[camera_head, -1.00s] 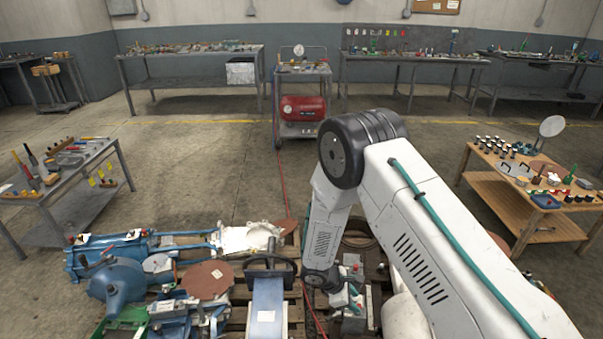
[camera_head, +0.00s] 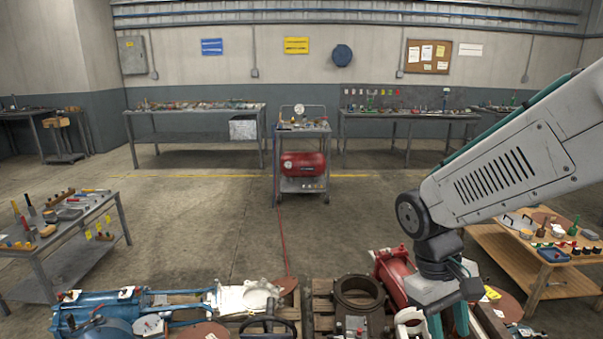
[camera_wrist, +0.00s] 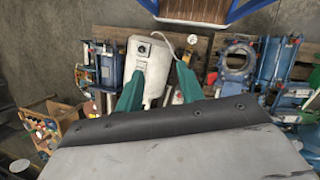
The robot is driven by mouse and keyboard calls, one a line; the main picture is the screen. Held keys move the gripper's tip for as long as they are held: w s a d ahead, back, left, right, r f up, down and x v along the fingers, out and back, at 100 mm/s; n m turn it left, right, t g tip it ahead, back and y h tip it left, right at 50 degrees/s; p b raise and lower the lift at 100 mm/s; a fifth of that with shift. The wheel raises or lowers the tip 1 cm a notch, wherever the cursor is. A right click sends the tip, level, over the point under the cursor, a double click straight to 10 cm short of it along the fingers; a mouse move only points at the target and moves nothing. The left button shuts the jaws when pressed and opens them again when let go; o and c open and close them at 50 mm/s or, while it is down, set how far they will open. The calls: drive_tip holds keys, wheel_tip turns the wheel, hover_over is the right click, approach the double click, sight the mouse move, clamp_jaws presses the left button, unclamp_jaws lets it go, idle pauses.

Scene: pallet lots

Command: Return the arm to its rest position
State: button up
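My arm reaches in from the right side of the head view, with its upper link sloping down to the left. My gripper (camera_head: 447,322) hangs pointing down over the right part of the pallet load, its teal fingertips near the bottom edge of the picture. A white casting (camera_wrist: 149,58) lies below, beside and partly behind one finger. It also shows left of the gripper in the head view (camera_head: 411,322).
Pallets hold blue machine parts (camera_head: 95,312), a dark ring-shaped housing (camera_head: 358,297) and a red cylinder (camera_head: 391,272). A wooden table (camera_head: 548,275) stands close on the right, a grey table (camera_head: 62,245) on the left. A cart (camera_head: 302,180) stands ahead; floor between is clear.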

drive_tip(key=s+d+r+m+t+y, duration=0.2)
drive_tip(key=s+r+m+t, duration=0.1)
drive_tip(key=s+r, duration=0.7)
drive_tip(key=shift+s+m+t+y, duration=0.3)
drive_tip(key=shift+s+t+y, duration=0.1)
drive_tip(key=shift+s+t, duration=0.35)
